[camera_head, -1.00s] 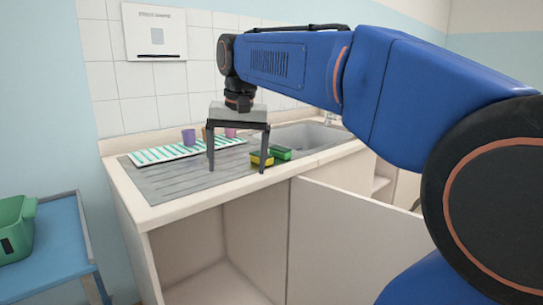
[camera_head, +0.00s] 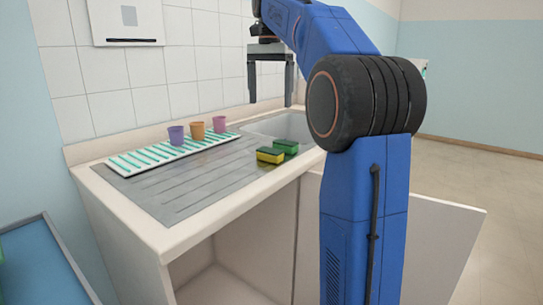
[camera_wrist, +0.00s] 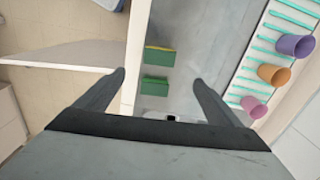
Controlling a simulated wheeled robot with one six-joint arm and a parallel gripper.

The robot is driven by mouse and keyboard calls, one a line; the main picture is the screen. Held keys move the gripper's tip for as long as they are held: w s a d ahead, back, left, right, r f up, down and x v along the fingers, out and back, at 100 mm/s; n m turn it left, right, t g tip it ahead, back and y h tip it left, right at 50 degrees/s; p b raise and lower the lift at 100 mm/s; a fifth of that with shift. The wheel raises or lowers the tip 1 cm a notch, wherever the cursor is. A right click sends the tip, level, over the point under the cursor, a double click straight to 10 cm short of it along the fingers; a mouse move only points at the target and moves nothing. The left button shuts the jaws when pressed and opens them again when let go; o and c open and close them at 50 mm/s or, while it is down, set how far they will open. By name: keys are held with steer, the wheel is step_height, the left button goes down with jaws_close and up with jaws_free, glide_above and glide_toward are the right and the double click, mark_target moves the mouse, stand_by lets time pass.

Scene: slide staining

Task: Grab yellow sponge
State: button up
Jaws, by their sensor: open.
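The yellow sponge (camera_head: 270,155) with a dark green top lies on the grey drainboard near the counter's front edge; it also shows in the wrist view (camera_wrist: 160,57). My gripper (camera_head: 270,103) is open and empty, its two fingers pointing down, high above the sponges with a clear gap. In the wrist view, the yellow sponge is just beyond the fingertips, roughly midway between the finger lines. A green sponge (camera_head: 286,146) lies right behind the yellow one; in the wrist view it (camera_wrist: 155,85) sits between the fingers.
A white-and-teal striped mat (camera_head: 160,154) holds a purple cup (camera_head: 176,135), an orange cup (camera_head: 197,131) and a pink cup (camera_head: 219,124). The sink (camera_head: 283,126) is behind the sponges. An open cabinet door (camera_head: 440,235) sticks out below. The drainboard (camera_head: 190,185) left of the sponges is clear.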

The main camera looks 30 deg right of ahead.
mark_target(270, 150)
step_height(270, 150, down, 16)
stand_by(0.7)
steer(key=shift+c, duration=0.3)
steer(key=c, duration=1)
steer(key=shift+c, duration=0.2)
steer(key=shift+r, duration=0.15)
